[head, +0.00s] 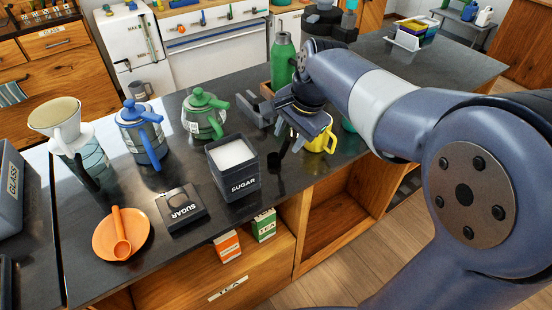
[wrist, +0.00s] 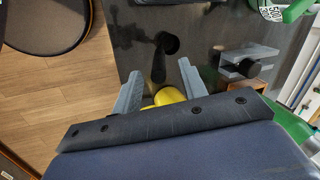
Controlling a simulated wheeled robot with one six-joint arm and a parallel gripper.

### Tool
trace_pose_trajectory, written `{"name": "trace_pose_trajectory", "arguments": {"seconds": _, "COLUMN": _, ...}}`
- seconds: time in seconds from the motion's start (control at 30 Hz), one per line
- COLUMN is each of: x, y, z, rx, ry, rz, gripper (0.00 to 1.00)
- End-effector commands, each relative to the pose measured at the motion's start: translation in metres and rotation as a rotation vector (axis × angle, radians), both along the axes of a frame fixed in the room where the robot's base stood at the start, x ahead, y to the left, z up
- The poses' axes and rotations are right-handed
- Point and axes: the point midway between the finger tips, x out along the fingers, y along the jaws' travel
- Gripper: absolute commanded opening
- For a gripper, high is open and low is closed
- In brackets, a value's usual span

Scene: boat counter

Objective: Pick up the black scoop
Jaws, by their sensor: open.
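The black scoop (wrist: 167,44) lies on the dark counter. In the wrist view its round bowl is beyond my fingertips and its handle runs back toward the gap between them. In the head view the scoop (head: 275,160) shows near the counter's front edge, partly hidden by my gripper. My gripper (wrist: 160,82) is open and empty, with one grey finger on each side of the handle's line. In the head view my gripper (head: 297,130) is above the counter, close to the scoop. I cannot tell the exact height of the fingers over the handle.
A yellow mug (head: 326,139) is right beside my gripper. A grey bracket (head: 259,110) and green bottle (head: 283,62) stand behind. The black sugar box (head: 234,178), its lid (head: 181,207), an orange saucer (head: 104,243) with orange scoop, and kettles are to the left.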

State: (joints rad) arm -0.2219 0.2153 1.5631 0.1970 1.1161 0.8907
Motion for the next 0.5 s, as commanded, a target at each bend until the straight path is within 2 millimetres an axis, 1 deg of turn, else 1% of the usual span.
{"name": "trace_pose_trajectory", "arguments": {"seconds": 0.1, "x": 0.001, "y": 0.005, "z": -0.018, "rx": -0.001, "ry": 0.006, "rz": 0.002, "gripper": 0.41}}
{"name": "trace_pose_trajectory", "arguments": {"seconds": 0.23, "x": 0.004, "y": 0.009, "z": -0.036, "rx": -0.001, "ry": 0.005, "rz": 0.001, "gripper": 0.41}}
{"name": "trace_pose_trajectory", "arguments": {"seconds": 0.33, "x": 0.006, "y": 0.011, "z": -0.043, "rx": -0.001, "ry": 0.003, "rz": 0.001, "gripper": 0.41}}
{"name": "trace_pose_trajectory", "arguments": {"seconds": 0.5, "x": 0.007, "y": 0.011, "z": -0.044, "rx": -0.001, "ry": 0.001, "rz": 0.0, "gripper": 0.41}}
